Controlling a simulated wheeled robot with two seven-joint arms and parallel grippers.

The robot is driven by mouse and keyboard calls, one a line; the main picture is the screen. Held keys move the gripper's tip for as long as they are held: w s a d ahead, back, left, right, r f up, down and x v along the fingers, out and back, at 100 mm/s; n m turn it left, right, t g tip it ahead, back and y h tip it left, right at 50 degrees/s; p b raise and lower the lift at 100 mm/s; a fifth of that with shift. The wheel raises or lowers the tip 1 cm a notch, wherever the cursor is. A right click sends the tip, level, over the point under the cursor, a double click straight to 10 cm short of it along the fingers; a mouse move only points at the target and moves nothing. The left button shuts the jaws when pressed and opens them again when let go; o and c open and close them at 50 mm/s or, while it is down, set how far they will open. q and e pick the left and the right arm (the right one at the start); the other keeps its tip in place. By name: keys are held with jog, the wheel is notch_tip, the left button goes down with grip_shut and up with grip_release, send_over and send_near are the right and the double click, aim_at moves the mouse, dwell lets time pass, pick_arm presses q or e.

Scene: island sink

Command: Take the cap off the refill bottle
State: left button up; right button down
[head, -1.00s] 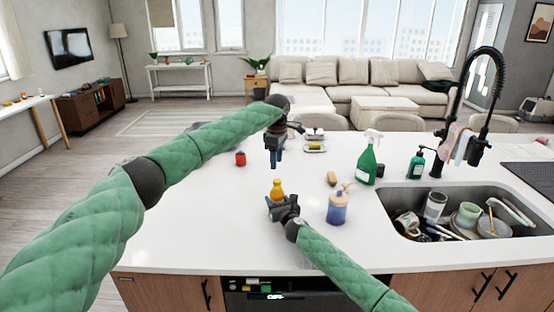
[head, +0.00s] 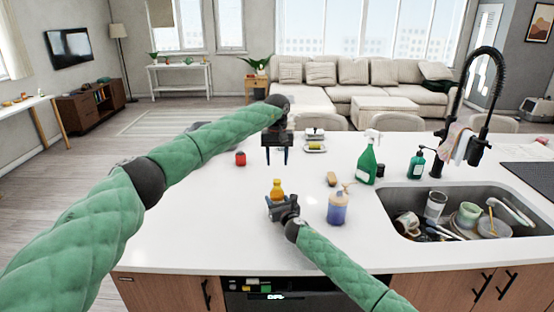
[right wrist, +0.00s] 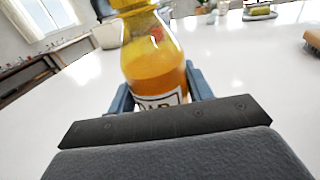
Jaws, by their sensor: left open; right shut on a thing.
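The refill bottle (head: 277,192) is a small bottle of orange liquid with a yellow cap (head: 277,182), upright over the near part of the counter. In the right wrist view, the bottle (right wrist: 155,65) stands between the blue fingers, with a partly hidden label low on its front. Its yellow cap (right wrist: 130,4) is on and cut by the top edge. My right gripper (head: 280,203) is shut on the bottle's body. My left gripper (head: 276,161) is open and empty, pointing down above and a little behind the cap, apart from it.
A pump bottle of bluish liquid (head: 338,208) stands just right of the right gripper. A red jar (head: 240,158) stands left. The sink (head: 385,203) holds dishes. The counter's left is clear.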

aim_at(277, 180)
pick_arm(q)
jog(key=shift+f, duration=4.05)
grip_shut()
